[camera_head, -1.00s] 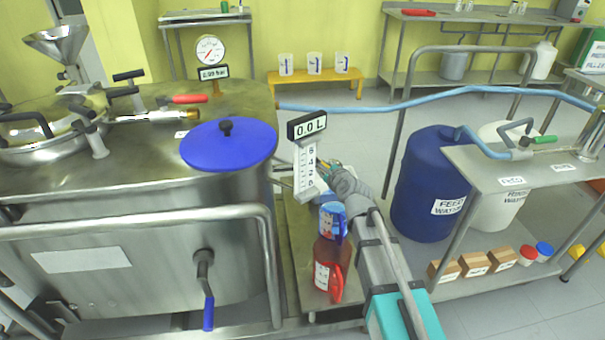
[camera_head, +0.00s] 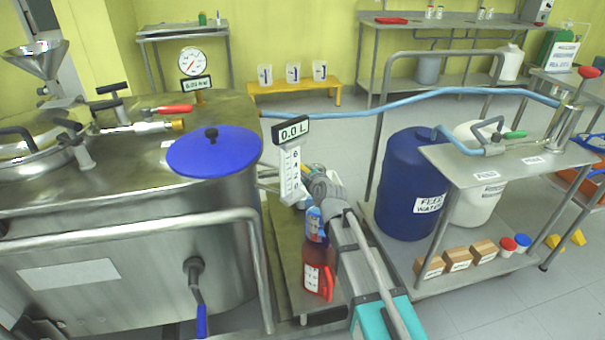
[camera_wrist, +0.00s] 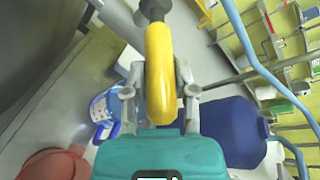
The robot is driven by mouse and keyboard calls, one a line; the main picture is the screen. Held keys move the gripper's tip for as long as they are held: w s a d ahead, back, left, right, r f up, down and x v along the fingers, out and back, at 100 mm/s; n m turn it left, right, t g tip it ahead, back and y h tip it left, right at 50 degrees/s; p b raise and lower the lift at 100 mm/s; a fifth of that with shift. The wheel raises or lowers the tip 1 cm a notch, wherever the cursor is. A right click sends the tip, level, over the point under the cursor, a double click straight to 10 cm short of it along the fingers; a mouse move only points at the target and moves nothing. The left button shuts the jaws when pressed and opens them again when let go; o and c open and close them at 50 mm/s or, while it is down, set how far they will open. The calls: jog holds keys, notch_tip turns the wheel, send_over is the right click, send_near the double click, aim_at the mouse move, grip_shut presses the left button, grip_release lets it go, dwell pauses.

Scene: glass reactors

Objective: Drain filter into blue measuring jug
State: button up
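A blue jug with a white label (camera_head: 314,226) stands low between the big steel vessel (camera_head: 100,240) and the cart, behind a red jug (camera_head: 319,278). The blue jug also shows left of my gripper in the wrist view (camera_wrist: 103,108). My gripper (camera_head: 322,182) is above and behind the blue jug. In the wrist view my gripper's fingers (camera_wrist: 161,66) lie on either side of a yellow handle (camera_wrist: 160,60) with a dark end. Whether they press on it cannot be told. A display reading 0.0 L (camera_head: 294,131) stands over a white numbered scale (camera_head: 290,173). No part is clearly recognisable as the filter.
A blue lid (camera_head: 215,155) is on the steel vessel. A blue hose (camera_head: 420,97) crosses behind. Three white jugs stand on a yellow bench (camera_head: 275,88). Floor is clear at lower right.

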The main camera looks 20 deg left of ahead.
jog(key=o, duration=0.4)
jog(key=shift+a, duration=0.15)
jog(key=shift+s, duration=0.1)
